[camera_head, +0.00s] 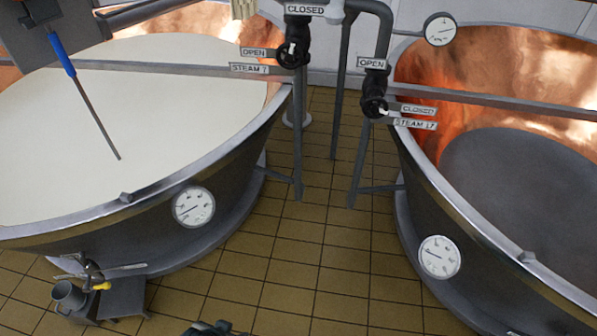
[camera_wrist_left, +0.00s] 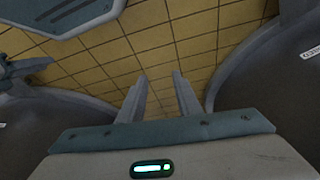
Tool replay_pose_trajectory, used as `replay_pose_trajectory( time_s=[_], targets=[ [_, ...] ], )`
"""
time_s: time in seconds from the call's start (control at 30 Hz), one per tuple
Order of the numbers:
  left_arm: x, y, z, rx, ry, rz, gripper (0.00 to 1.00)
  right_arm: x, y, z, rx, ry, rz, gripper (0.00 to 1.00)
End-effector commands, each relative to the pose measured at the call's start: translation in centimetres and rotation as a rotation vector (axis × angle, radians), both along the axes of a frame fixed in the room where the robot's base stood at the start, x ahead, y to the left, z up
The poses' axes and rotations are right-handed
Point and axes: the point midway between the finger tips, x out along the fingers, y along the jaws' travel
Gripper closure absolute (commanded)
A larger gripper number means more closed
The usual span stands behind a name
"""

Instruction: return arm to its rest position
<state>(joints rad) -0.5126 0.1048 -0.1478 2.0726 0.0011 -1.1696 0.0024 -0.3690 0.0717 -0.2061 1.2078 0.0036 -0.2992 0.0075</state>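My left gripper (camera_wrist_left: 159,76) shows in the left wrist view with its two fingers apart and nothing between them. It points over the tiled floor, with dark vat walls on both sides. In the head view only a small dark piece of my arm shows at the bottom edge, left of the middle; its fingers cannot be made out there. My right gripper cannot be identified in either view.
A vat of pale liquid (camera_head: 195,205) stands left, an empty-looking copper vat (camera_head: 438,257) right. Tiled floor (camera_head: 300,240) lies open between them. Steam pipes with valves (camera_head: 293,54) rise behind. A blue-handled rod (camera_head: 62,55) slants over the left vat. A metal jug (camera_head: 68,296) stands low left.

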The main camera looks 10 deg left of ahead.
Motion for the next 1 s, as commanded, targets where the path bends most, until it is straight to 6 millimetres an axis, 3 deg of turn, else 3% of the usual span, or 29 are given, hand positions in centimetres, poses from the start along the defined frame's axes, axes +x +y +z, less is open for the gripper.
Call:
replay_pose_trajectory(
  time_s=[0.03,0.2,0.5,0.7,1.0],
  targets=[
    [0.2,-0.2,-2.1,-0.003,-0.001,-0.001,0.69,0.0,0.0,0.0,0.0,0.0,0.0,0.69],
    [0.8,-1.1,-8.7,-0.02,-0.041,-0.01,0.69,0.0,0.0,0.0,0.0,0.001,0.0,0.69],
    [-0.7,-2.1,-18.3,-0.047,-0.107,-0.023,0.69,0.0,0.0,0.0,0.0,0.001,0.0,0.69],
    [-2.0,-2.3,-21.3,-0.057,-0.136,-0.03,0.69,0.0,0.0,0.0,0.0,0.001,0.0,0.69],
    [-2.3,-2.4,-21.9,-0.06,-0.144,-0.032,0.69,0.0,0.0,0.0,0.0,0.001,0.0,0.69]
  ],
)
